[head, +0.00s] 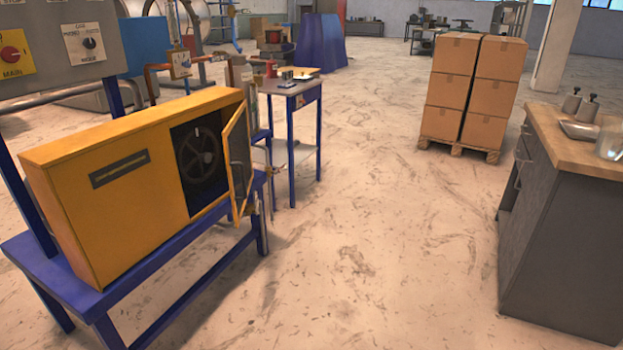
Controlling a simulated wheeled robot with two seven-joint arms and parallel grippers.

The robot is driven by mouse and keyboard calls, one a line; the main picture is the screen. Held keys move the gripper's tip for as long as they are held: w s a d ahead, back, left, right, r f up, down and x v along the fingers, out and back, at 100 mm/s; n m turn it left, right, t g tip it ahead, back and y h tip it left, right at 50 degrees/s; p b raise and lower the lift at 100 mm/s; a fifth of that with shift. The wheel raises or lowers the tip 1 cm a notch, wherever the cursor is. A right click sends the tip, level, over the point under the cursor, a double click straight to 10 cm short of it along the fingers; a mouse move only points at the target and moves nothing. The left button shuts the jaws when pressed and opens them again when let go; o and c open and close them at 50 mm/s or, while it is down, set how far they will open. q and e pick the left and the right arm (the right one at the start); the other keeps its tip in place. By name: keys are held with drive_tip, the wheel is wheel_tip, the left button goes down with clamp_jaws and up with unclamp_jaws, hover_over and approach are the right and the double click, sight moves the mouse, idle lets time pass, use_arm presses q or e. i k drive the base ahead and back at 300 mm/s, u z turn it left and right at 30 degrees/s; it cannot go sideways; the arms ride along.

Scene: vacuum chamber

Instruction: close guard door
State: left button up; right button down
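The guard door (236,162) is a yellow-framed panel with a see-through middle, on the right end of a yellow guard box (115,197). It stands open, swung outward from the box's opening. Inside the dark opening a wheel with spokes (200,155) shows. The box sits on a blue metal bench (177,262) at the left. Neither of my grippers is in the head view.
A grey control panel (62,45) with knobs stands behind the box. A small blue-legged table (292,88) is just beyond the door. Stacked cardboard boxes (472,88) and a wood-topped cabinet (565,200) are right. The middle floor is clear.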

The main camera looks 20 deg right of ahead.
sight(236, 119)
drive_tip(key=z, duration=0.45)
drive_tip(key=i, duration=0.85)
drive_tip(key=u, duration=0.5)
drive_tip(key=i, duration=0.65)
drive_tip(key=u, duration=0.5)
